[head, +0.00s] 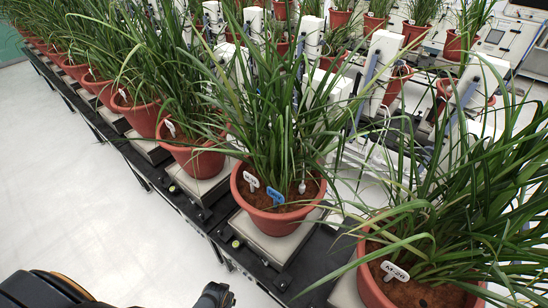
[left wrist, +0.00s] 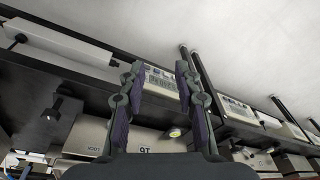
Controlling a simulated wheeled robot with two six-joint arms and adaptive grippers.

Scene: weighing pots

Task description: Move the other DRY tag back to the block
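A blue tag (head: 276,196), its lettering too small to read surely, stands in the soil of the middle pot (head: 240,194). A white tag (head: 251,180) stands beside it. My left gripper (left wrist: 160,68) is open and empty in the left wrist view, its two fingers apart in front of a light label or display panel (left wrist: 162,84) on the rack. In the head view a dark part of my arm (head: 215,295) shows at the bottom edge, well below the middle pot. I cannot make out the tag block in either view. My right gripper is in neither view.
A near pot (head: 376,292) at the lower right carries a white M-26 tag (head: 395,271). Several potted grasses stand in a row on scales along a black rack (head: 200,212). Long leaves overhang the pots. The pale floor (head: 70,190) at left is clear.

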